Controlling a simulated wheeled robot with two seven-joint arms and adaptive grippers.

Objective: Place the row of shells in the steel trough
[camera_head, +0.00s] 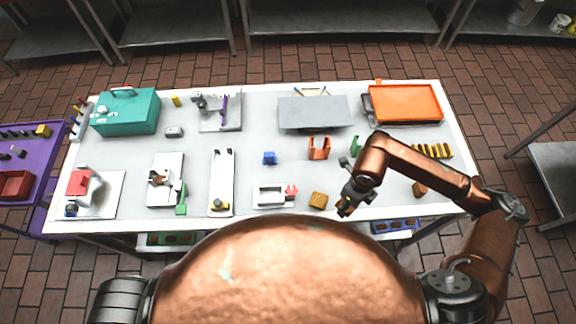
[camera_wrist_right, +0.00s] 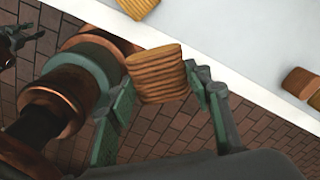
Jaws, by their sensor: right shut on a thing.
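My right gripper (camera_head: 347,197) is over the table's front edge, right of centre. In the right wrist view its two fingers (camera_wrist_right: 165,105) are shut on a ribbed tan block (camera_wrist_right: 158,75), which looks like a row of shells pressed together. A similar tan block (camera_head: 318,200) lies on the table just left of the gripper; it also shows at the top of the wrist view (camera_wrist_right: 137,6). A long, narrow pale channel (camera_head: 222,172), perhaps the steel trough, lies left of centre with a yellow piece at its near end. A dark jointed claw (camera_wrist_right: 15,38), probably my left gripper, shows in the wrist view.
A white fixture (camera_head: 268,196) with a red part stands left of the loose block. A brown block (camera_head: 419,189) and a yellow-black row (camera_head: 432,151) lie at right. An orange tray (camera_head: 405,103), grey plate (camera_head: 315,112) and teal case (camera_head: 126,112) stand at the back.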

